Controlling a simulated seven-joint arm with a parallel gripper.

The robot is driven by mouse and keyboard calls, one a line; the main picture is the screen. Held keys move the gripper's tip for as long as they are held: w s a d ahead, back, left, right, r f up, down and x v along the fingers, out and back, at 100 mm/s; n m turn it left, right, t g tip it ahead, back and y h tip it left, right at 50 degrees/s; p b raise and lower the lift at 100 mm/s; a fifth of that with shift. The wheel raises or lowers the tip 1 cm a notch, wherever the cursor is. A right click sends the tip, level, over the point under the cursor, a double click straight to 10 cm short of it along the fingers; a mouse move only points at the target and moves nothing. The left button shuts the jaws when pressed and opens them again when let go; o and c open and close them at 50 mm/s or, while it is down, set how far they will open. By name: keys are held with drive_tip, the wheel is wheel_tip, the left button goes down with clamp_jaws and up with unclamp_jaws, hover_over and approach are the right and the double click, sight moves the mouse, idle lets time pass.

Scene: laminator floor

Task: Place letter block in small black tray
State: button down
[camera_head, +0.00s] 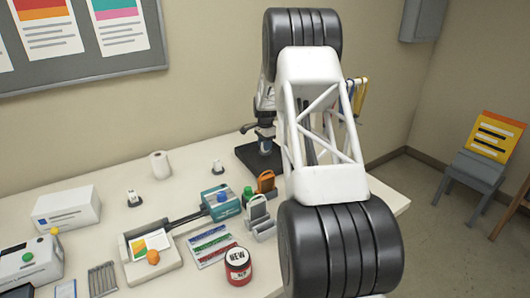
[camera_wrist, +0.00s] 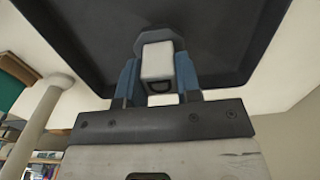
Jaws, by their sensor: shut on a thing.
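A white block (camera_wrist: 157,60) with a dark letter mark, partly visible, is between the blue fingers of my gripper (camera_wrist: 157,78) in the wrist view. The gripper is shut on it. A black tray (camera_wrist: 85,40) fills the upper wrist view behind the block. In the head view the small black tray (camera_head: 246,154) lies near the back edge of the white table, and my gripper (camera_head: 265,143) points down over it. The block cannot be made out in the head view. Whether it touches the tray floor I cannot tell.
My arm hides the table's right part.

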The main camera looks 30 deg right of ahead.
drive_tip(key=shift+f, duration=1.8)
drive_tip(key=shift+f, duration=0.1)
drive_tip(key=c, duration=0.8)
unclamp_jaws()
drive_tip(key=shift+f, duration=0.1)
wheel_tip(320, 180, up, 12)
drive_tip(key=shift+r, duration=0.2)
